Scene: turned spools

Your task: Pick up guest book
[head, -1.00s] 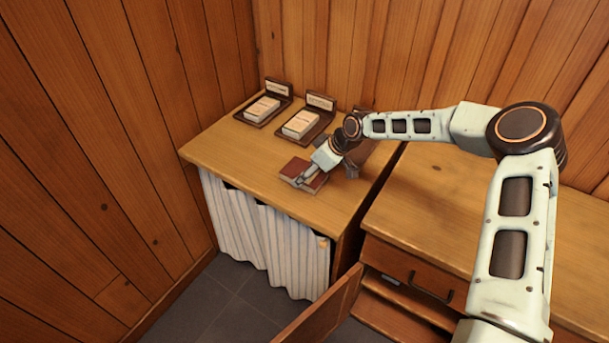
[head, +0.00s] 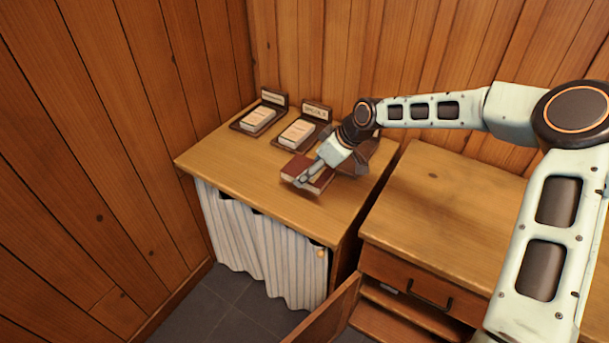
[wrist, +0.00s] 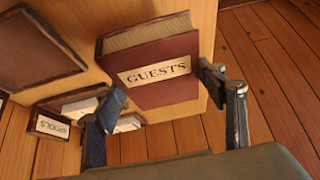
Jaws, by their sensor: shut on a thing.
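The guest book (head: 299,166) has a dark red cover and shows at the front part of the wooden counter in the head view. In the wrist view the guest book (wrist: 180,88) shows a pale label reading "GUESTS" and cream page edges. My gripper (head: 304,178) reaches down over it from the right, and its fingers are closed on it. In the wrist view my gripper (wrist: 161,84) has one finger on each side of the book. Whether the book is clear of the counter top is hard to tell.
Another brown stand (head: 358,160) is partly behind my gripper. A lower wooden cabinet (head: 450,205) with an open door (head: 325,312) is at right.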

